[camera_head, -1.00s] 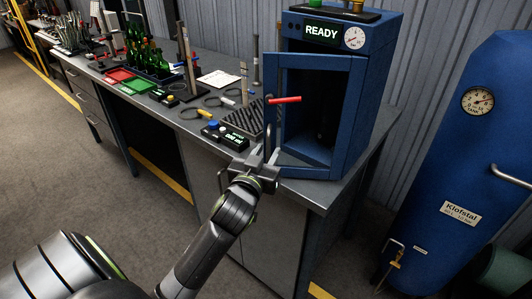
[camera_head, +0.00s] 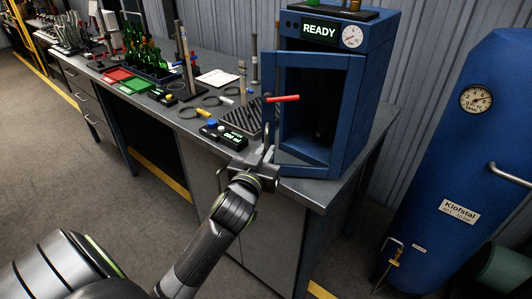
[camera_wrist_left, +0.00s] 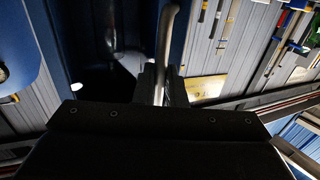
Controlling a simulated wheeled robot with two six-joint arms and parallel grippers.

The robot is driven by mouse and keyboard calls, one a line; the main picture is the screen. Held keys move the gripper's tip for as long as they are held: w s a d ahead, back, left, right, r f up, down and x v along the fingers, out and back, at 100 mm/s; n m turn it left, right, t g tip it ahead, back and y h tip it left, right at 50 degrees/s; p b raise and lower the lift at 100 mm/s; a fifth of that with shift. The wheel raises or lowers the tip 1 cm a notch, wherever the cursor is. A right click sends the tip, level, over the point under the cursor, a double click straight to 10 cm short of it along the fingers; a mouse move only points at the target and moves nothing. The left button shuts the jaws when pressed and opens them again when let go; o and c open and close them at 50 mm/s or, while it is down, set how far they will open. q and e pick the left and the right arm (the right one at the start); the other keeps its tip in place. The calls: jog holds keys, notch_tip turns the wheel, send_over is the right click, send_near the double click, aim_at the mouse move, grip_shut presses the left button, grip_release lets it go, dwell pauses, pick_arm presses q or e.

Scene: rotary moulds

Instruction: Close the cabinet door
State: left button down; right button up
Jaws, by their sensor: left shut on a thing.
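The blue cabinet (camera_head: 380,65) stands on the bench with a lit READY display and a round gauge. Its blue-framed door (camera_head: 281,75) is at the front left of the cabinet, and the dark interior shows behind it. The door stands ajar. A grey bar handle (camera_head: 267,135) is at the door's left side. My left gripper (camera_head: 262,164) is shut on the handle, low at the bench's front edge. In the left wrist view the handle (camera_wrist_left: 165,40) runs between my dark fingers (camera_wrist_left: 160,85). My right gripper is not in view.
A red-tipped lever (camera_head: 283,98) sticks out near the door. A small display box (camera_head: 228,136) and a dark ribbed block (camera_head: 240,119) lie left of the door on the bench (camera_head: 205,150). A blue tank (camera_head: 455,150) stands at right. The floor at left is clear.

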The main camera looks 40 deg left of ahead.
pick_arm(q)
jog(key=shift+w+a, duration=0.2)
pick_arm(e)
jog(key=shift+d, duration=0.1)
